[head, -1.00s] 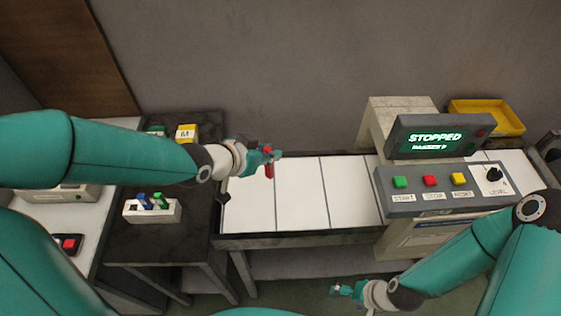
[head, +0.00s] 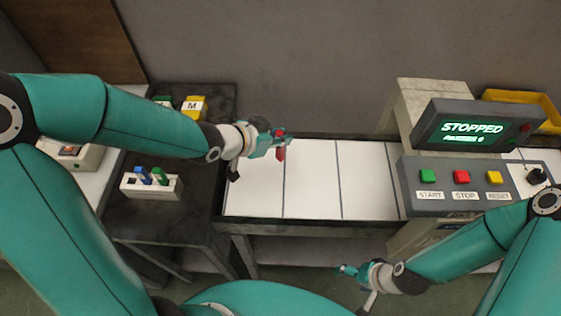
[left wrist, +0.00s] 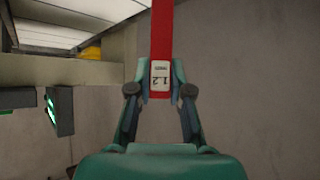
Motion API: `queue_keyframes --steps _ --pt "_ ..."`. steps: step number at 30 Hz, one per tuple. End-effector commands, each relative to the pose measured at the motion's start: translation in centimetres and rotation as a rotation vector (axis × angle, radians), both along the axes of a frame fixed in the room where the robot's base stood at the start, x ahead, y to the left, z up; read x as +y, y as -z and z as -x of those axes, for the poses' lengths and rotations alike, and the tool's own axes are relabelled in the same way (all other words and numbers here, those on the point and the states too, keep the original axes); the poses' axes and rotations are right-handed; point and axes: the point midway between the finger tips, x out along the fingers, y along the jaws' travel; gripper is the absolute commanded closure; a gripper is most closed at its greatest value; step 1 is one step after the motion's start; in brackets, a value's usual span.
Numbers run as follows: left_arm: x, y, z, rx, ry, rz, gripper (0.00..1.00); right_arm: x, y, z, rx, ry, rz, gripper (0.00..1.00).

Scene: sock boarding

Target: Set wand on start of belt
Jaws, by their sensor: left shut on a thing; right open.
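The red wand (head: 281,152) is held in my left gripper (head: 279,139), above the left end of the white belt (head: 312,180). In the left wrist view the red wand (left wrist: 161,40) stands between the fingers of my left gripper (left wrist: 160,75), with a white label reading 1.2 at the grip. The fingers are shut on it. Whether the wand's lower end touches the belt cannot be told. My right gripper (head: 347,271) is open and empty, low in front of the belt.
A control panel (head: 467,185) with start, stop and reset buttons stands right of the belt. Its screen (head: 473,128) reads STOPPED. A white rack (head: 152,185) with blue and green wands sits on the dark table at left. A yellow bin (head: 520,110) is behind.

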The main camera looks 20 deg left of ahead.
Motion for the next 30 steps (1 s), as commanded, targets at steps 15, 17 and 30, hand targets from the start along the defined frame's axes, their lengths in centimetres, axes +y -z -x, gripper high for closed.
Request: queue_keyframes --steps 15,17,30 --pt "0.0 6.5 0.1 0.006 0.0 0.001 1.0 0.0 0.6 0.0 -0.001 0.0 0.0 0.19" --pt "0.1 7.2 0.1 0.005 0.0 0.0 1.0 0.0 0.6 0.0 -0.001 0.0 0.0 0.19" --pt "0.1 7.9 0.0 -0.001 -0.002 -0.001 1.0 0.0 1.0 0.0 -0.001 0.0 0.0 0.19"
